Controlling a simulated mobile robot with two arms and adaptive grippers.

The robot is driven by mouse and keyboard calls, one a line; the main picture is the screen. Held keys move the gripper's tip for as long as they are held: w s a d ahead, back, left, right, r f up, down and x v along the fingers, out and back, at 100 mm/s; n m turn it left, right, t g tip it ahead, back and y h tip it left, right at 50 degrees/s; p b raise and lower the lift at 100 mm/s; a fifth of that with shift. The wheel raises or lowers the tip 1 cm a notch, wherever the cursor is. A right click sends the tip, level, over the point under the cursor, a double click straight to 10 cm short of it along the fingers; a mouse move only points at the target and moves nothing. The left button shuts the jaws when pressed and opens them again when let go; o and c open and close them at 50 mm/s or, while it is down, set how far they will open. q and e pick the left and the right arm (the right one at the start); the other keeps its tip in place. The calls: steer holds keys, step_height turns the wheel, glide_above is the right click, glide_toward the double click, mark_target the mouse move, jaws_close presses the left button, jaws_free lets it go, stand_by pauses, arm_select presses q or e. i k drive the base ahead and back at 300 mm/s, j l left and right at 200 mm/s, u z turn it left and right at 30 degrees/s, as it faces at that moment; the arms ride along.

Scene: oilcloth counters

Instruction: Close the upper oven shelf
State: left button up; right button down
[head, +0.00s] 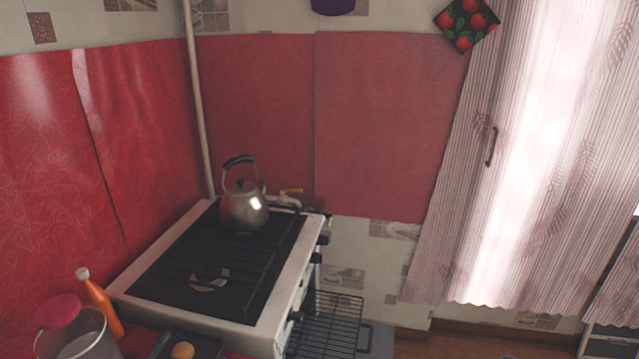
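A black wire oven shelf (338,325) juts out to the right from the front of the white stove (245,331), low in the head view. It is pulled out, and its near part is cut off by the bottom edge of the picture. A bar-like handle (365,338) shows at its right end. The oven opening is mostly hidden by the steep angle, and I cannot see a second shelf below. Neither of my grippers shows in the head view.
A metal kettle (244,207) stands on the stove's dark grate (170,278). Dark knobs (321,240) line the stove front. A curtain (540,150) hangs at right.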

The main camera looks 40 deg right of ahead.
mark_target(361, 325)
steer(key=k+l, duration=0.1)
steer(key=l, duration=1.85)
steer(key=k+z, duration=0.05)
steer(key=k, duration=0.05)
